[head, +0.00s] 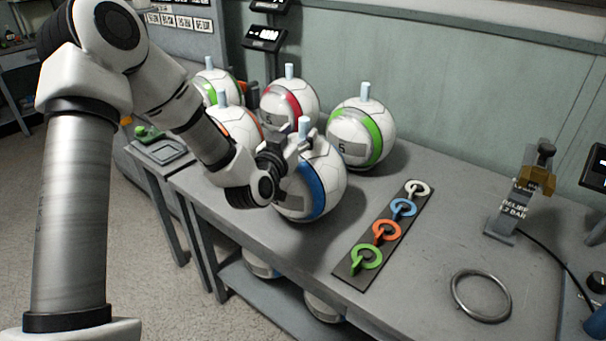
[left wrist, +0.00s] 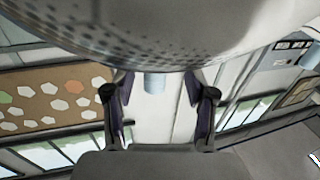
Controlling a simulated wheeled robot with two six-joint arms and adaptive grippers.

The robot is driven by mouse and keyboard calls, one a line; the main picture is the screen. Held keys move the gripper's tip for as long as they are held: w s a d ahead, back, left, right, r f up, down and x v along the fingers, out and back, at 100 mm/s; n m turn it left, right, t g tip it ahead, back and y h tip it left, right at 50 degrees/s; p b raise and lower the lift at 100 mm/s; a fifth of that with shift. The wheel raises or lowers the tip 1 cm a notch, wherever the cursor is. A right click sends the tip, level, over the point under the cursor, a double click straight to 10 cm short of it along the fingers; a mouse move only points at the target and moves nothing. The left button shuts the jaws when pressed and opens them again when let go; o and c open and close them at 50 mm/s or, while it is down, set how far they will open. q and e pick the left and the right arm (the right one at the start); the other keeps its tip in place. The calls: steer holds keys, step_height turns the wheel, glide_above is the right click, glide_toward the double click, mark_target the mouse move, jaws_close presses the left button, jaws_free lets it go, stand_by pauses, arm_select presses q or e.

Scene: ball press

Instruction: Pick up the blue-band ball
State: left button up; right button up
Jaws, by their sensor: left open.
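The blue-band ball (head: 323,187) is white with a wide blue stripe and a pale blue peg (head: 304,127) on top. It sits on the grey bench among other balls. My left gripper (head: 288,149) is at the ball's upper left, close to the peg, and covers part of the ball. In the left wrist view, a large white curved surface fills the top, and a pale blue peg (left wrist: 155,84) shows between the two spread fingers of my left gripper (left wrist: 158,98). The fingers stand apart from the peg on both sides. My right gripper is in neither view.
Balls with green (head: 361,133), red (head: 289,102) and orange (head: 238,124) bands stand close by. A dark strip with coloured rings (head: 376,246), a metal ring (head: 481,296) and a relief stand (head: 517,205) are on the bench (head: 425,310). The bench's front right is mostly clear.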

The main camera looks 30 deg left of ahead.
arm_select(q)
steer(key=shift+w+d, duration=0.1)
steer(key=shift+w, duration=0.55)
steer(key=shift+w+d, duration=0.1)
steer(key=shift+d, duration=0.05)
steer(key=shift+c, duration=1.4)
steer(key=c, duration=0.5)
jaws_close()
steer(key=shift+r, duration=0.15)
